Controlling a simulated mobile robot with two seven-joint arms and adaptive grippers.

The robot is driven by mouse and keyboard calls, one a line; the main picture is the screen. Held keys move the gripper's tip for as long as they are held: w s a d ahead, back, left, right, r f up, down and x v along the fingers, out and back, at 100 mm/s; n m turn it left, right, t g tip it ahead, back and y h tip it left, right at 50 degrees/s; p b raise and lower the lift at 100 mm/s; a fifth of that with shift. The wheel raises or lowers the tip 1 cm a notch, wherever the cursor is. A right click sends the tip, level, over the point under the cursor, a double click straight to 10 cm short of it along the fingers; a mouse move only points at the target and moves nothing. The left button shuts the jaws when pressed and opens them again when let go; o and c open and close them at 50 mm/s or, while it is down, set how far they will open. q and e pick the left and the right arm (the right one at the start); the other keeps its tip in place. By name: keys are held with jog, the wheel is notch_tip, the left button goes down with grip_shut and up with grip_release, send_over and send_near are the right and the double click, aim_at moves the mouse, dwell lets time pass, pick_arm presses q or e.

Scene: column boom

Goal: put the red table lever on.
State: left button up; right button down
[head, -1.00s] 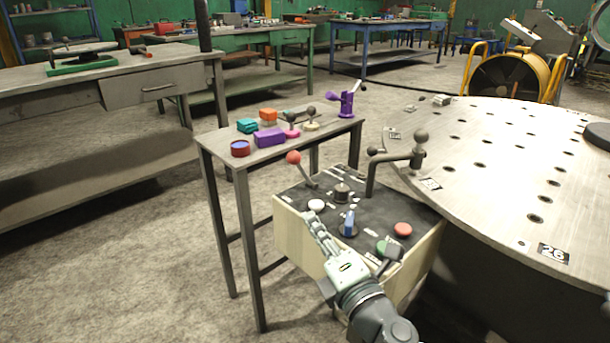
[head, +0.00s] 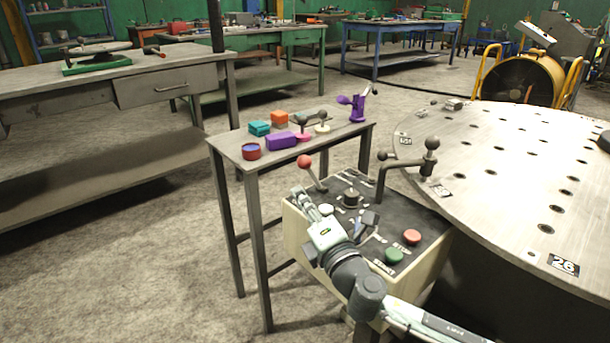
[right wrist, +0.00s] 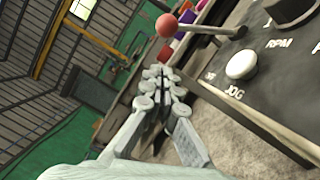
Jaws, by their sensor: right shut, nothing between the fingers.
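The red-knobbed lever (head: 304,161) stands at the far left corner of the control box's dark panel (head: 424,223), tilted to the left. In the right wrist view its red ball (right wrist: 166,25) and grey rod show just beyond the fingertips. My right gripper (head: 297,190) is shut and empty over the box's left edge, on the near side of the lever, and appears apart from it. In the right wrist view the closed fingers (right wrist: 163,76) point toward the ball. My left gripper is not in view.
The panel carries a white JOG button (right wrist: 241,65), a green button (head: 394,255), a red button (head: 412,236) and a black knob (head: 351,197). A crank handle (head: 408,163) rises behind. A small table (head: 231,145) with parts stands left; a round perforated table (head: 500,180) is right.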

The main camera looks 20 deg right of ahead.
aim_at(313, 174)
jog(key=w, duration=0.1)
jog(key=w+d, duration=0.1)
jog(key=w+r, duration=0.1)
jog(key=shift+w+d+r+p, duration=0.1)
jog(key=shift+w+d+p, duration=0.2)
jog(key=shift+d, duration=0.05)
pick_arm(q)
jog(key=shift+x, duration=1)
pick_arm(e)
jog(key=shift+w+d+r, duration=0.1)
jog(key=shift+w+d, duration=0.25)
jog(key=shift+w, duration=0.1)
jog(key=shift+d, duration=0.2)
